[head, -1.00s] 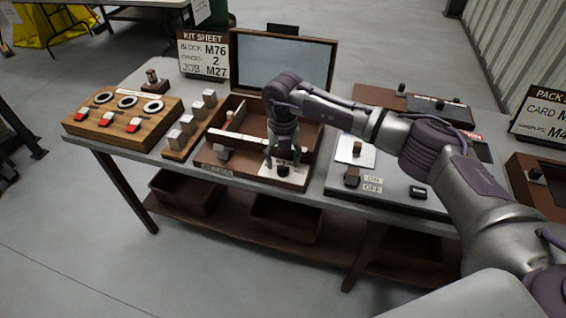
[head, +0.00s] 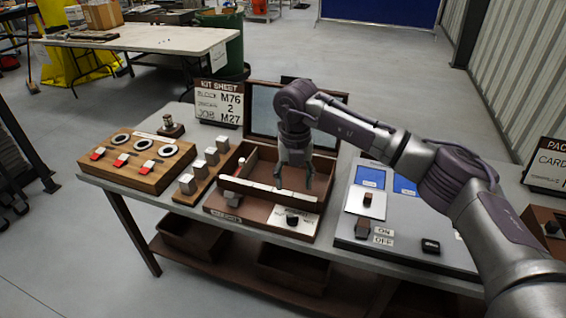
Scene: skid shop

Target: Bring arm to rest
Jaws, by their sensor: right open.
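My right arm comes in from the right edge and reaches over the workbench. My right gripper (head: 294,184) hangs fingers down over the brown wooden box (head: 243,160), just behind its front panel. Its fingers are apart and nothing shows between them. A small dark knob (head: 292,218) on a pale plate stands on the box's front part, a little in front of the fingers. I cannot tell how high the fingertips are above the box floor. My left gripper is not in view.
A wooden board with rings and red switches (head: 142,160) and a row of metal blocks (head: 200,172) stand left of the box. A kit sheet sign (head: 220,102) stands behind. A grey panel with blue screens (head: 400,240) lies right.

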